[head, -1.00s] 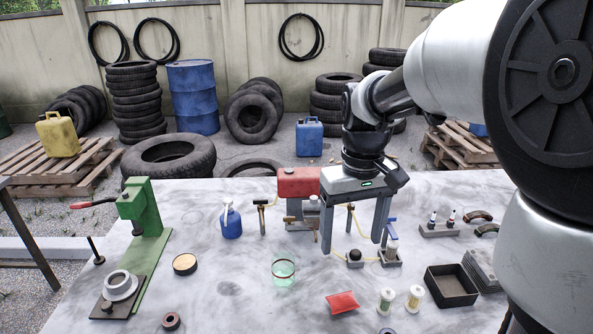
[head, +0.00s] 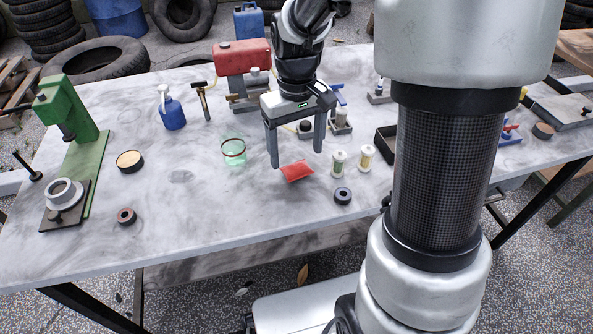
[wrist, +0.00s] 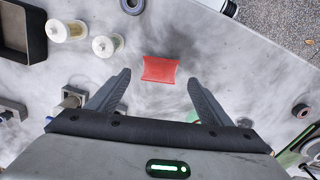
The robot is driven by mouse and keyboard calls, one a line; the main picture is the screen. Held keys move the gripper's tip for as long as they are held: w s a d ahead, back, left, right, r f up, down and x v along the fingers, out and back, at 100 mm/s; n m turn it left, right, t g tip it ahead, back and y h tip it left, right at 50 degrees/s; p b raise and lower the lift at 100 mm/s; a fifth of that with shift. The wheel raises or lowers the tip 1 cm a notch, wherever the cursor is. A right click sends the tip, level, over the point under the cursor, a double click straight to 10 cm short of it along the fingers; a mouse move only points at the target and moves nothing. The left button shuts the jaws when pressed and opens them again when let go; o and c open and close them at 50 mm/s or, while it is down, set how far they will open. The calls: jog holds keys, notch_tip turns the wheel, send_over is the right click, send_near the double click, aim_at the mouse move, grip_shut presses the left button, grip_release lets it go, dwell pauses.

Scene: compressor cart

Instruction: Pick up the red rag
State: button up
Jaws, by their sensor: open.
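The red rag (head: 297,171) lies flat on the grey marbled table (head: 190,220), a small folded piece. In the wrist view the rag (wrist: 160,69) lies ahead of the fingertips, roughly centred between them. My gripper (head: 297,159) is open and empty, pointing down, with one finger on each side of the rag in the head view. In the wrist view both fingers of my gripper (wrist: 159,76) stand wide apart and do not touch the rag. The exact height above the table is hard to tell.
A green glass (head: 232,151) stands left of the gripper. A red compressor tank (head: 242,57) stands behind.

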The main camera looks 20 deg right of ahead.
aim_at(297, 166)
notch_tip(297, 166, down, 5)
jog(key=shift+r+b, duration=0.15)
jog(key=shift+b, duration=0.65)
jog(key=shift+r, duration=0.1)
jog(key=c, duration=1.1)
notch_tip(297, 166, up, 10)
jog(key=p, duration=0.3)
jog(key=o, duration=0.4)
jog(key=shift+w, duration=0.1)
jog(key=c, duration=0.3)
